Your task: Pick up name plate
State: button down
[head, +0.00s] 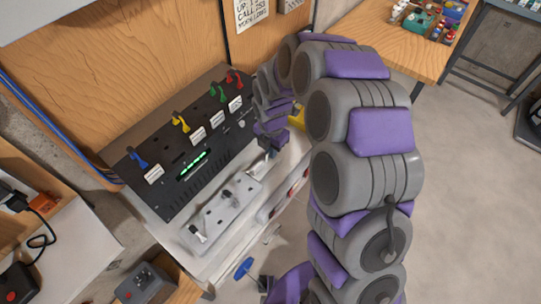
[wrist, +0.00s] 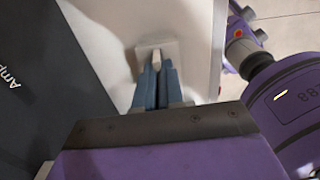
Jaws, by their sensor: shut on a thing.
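In the wrist view my gripper (wrist: 157,75) has its two blue-grey fingers closed on the upright tab of a small pale square plate, the name plate (wrist: 142,62). The plate is over or on a white surface; I cannot tell whether it touches it. In the head view my gripper (head: 271,150) points down at the right edge of the black panel, above the white bench top. The name plate cannot be made out there.
A black panel (head: 176,193) carries coloured switches and several white labels. A grey plate with knobs (head: 222,215) lies in front of it on the white bench (head: 262,186). A wooden table (head: 405,48) with small parts stands at the back right. Open floor (head: 470,180) lies right.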

jog(key=shift+a, duration=0.1)
jog(key=shift+w, duration=0.1)
notch_tip(320, 180, up, 10)
jog(key=p, duration=0.1)
dwell(0.6)
dwell(0.3)
